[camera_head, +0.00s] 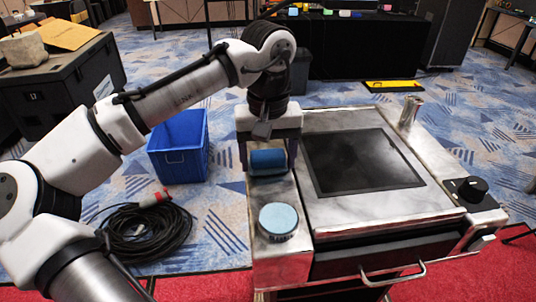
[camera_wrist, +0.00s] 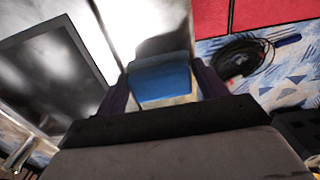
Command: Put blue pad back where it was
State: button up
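A blue pad (camera_head: 268,158) with a pale lower edge lies on the metal side shelf of the griddle-like station. It also shows in the wrist view (camera_wrist: 160,82). My gripper (camera_head: 268,165) points down over it, with one finger on each side of the pad. The fingers are wide apart and the pad nearly fills the gap. A grip on it is not clear to see. In the wrist view my gripper (camera_wrist: 162,95) frames the pad from above. A round item with a light blue top (camera_head: 279,218) stands on the same shelf, nearer the front.
The station has a dark flat plate (camera_head: 360,160), a black knob (camera_head: 473,188), a metal cup (camera_head: 411,111) and a front handle (camera_head: 393,276). A blue bin (camera_head: 179,148) and a coiled black cable (camera_head: 145,235) are on the floor at left.

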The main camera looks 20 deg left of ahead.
aim_at(269, 154)
jog(key=o, duration=0.3)
jog(key=shift+o, duration=0.2)
notch_tip(269, 154, up, 12)
jog(key=shift+r, duration=0.2)
